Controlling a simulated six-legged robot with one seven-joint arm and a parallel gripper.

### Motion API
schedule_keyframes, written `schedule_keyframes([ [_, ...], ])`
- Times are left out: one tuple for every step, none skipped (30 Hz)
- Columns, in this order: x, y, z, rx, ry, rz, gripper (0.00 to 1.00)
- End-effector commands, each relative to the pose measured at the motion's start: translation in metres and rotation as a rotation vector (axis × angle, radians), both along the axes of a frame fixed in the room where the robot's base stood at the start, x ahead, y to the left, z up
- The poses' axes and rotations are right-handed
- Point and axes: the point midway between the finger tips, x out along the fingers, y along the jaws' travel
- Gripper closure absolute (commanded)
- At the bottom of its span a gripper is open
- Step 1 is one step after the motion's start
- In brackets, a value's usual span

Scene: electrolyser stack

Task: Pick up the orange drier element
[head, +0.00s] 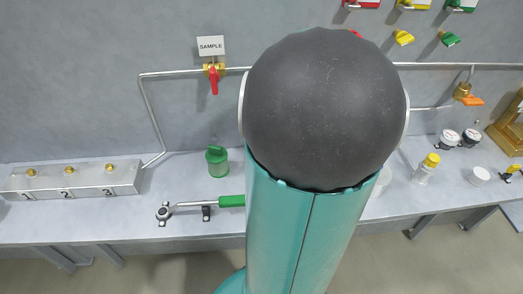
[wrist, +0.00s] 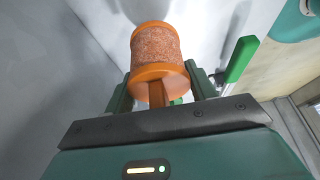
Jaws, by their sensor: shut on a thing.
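The orange drier element (wrist: 158,48) is a spool-like cylinder with orange end caps, a speckled brownish-orange middle and a narrow orange stem. It shows in the wrist view. The element's body stands out beyond the fingers. In the head view my own arm covers the middle of the bench, and both the gripper and the element are hidden behind it.
A numbered metal block (head: 75,180) is at far left. A yellow-capped bottle (head: 426,168) and gauges (head: 450,137) are at right.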

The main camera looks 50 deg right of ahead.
Motion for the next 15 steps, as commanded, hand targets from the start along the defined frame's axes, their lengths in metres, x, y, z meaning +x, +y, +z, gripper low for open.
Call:
schedule_keyframes([
  [-0.007,0.0,0.009,-0.007,0.002,-0.005,0.69],
  [-0.01,0.001,0.014,-0.009,0.002,-0.003,0.69],
  [-0.017,0.001,0.023,-0.008,0.002,-0.003,0.69],
  [-0.022,0.002,0.029,-0.009,0.002,-0.002,0.69],
  [-0.028,0.003,0.036,-0.008,0.0,-0.001,0.69],
  [-0.034,0.003,0.043,-0.007,0.0,0.0,0.69],
  [-0.039,0.004,0.049,-0.007,-0.001,0.0,0.69],
  [-0.044,0.005,0.055,-0.007,-0.002,0.0,0.69],
  [-0.053,0.005,0.057,-0.003,-0.001,0.0,0.69],
  [-0.06,0.006,0.059,-0.004,-0.002,0.0,0.69],
  [-0.066,0.007,0.062,-0.004,-0.003,-0.001,0.69],
  [-0.075,0.007,0.066,-0.003,-0.004,0.0,0.69],
  [-0.081,0.008,0.068,-0.002,-0.003,-0.001,0.69],
  [-0.086,0.009,0.071,-0.003,-0.004,0.0,0.69],
  [-0.094,0.009,0.074,-0.003,-0.003,0.0,0.69],
])
